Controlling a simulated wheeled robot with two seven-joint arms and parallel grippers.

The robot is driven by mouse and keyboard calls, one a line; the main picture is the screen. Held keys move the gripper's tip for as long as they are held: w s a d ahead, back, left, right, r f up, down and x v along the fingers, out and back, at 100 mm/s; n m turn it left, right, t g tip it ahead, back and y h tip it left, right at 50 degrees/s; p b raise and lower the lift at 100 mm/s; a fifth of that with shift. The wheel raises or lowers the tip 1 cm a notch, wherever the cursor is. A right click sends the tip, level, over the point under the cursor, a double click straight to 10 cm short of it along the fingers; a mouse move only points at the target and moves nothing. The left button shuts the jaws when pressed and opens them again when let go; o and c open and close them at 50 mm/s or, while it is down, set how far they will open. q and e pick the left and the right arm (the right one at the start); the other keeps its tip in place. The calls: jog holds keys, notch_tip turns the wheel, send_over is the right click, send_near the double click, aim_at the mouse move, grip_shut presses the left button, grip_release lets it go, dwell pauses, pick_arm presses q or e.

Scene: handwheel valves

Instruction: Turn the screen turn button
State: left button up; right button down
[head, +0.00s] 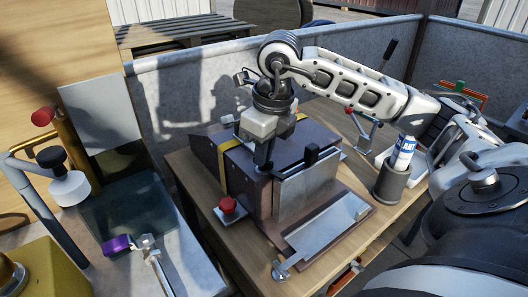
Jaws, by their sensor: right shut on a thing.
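A dark brown box-shaped device (238,178) with a yellow strip and a grey metal front plate (305,187) stands on the wooden table. My right gripper (264,142) points down at the top front edge of this device, left of the plate. It is shut on a dark upright piece (263,157), which seems to be the screen turn button. The fingers hide its upper part, so how far it is turned cannot be told. My left gripper is not in view.
A red push button (228,205) sits at the device's left front. A grey cup (390,182) holding a blue-and-white can stands to the right, below my forearm. A bench with pipes and a purple handle (117,244) is at left. A grey partition (180,90) runs behind.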

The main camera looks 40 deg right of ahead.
jog(key=c, duration=1.6)
grip_release()
jog(key=shift+r+p, duration=0.9)
jog(key=shift+r, duration=0.15)
